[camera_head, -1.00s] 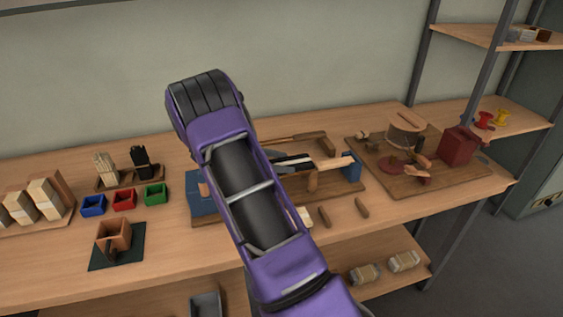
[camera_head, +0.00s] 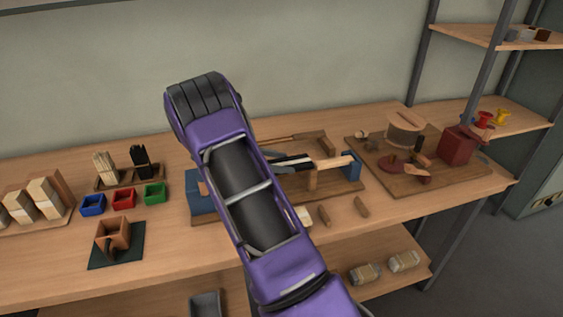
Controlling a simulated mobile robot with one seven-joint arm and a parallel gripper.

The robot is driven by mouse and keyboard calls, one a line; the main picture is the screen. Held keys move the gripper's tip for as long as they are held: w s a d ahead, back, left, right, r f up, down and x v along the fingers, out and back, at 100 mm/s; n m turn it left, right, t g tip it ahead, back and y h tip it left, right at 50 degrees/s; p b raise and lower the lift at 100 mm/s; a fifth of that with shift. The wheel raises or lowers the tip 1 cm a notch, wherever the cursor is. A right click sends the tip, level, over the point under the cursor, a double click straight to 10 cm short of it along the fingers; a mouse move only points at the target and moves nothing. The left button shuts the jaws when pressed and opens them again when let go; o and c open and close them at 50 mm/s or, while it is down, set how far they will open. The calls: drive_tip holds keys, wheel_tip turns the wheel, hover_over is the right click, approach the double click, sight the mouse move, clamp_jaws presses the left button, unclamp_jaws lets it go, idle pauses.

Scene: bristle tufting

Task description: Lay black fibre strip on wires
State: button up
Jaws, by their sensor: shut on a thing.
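My purple arm (camera_head: 240,190) crosses the middle of the view and hides my gripper and the left-centre part of the wooden jig board (camera_head: 345,187). A dark strip with a pale grey edge (camera_head: 290,162) shows just right of the arm, above the board. I cannot tell whether it is the black fibre strip or whether it touches the wires. A light wooden bar (camera_head: 333,162) runs from its right end to a blue block (camera_head: 350,164). Another blue block (camera_head: 199,198) shows left of the arm. The wires are too fine to make out. A black fibre bundle (camera_head: 141,160) stands in a holder at the left.
A pale fibre bundle (camera_head: 105,168) stands beside the black one. Blue (camera_head: 92,205), red (camera_head: 123,199) and green (camera_head: 155,193) trays sit in front. A wooden cup (camera_head: 113,236) stands on a dark mat. A board at right holds a spool (camera_head: 404,133) and a red block (camera_head: 458,145).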

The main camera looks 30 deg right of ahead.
drive_tip(key=o, duration=1.2)
drive_tip(key=shift+s+a+f, duration=0.15)
drive_tip(key=shift+s+f, duration=0.1)
drive_tip(key=shift+f, duration=0.55)
drive_tip(key=shift+o, duration=0.2)
drive_tip(key=shift+a, duration=0.15)
drive_tip(key=v, duration=0.6)
drive_tip(key=r+v, duration=0.1)
drive_tip(key=v, duration=0.4)
drive_tip(key=p+v, duration=0.1)
drive_tip(key=v, duration=0.5)
drive_tip(key=shift+w+r, duration=0.35)
drive_tip(key=shift+r, duration=0.1)
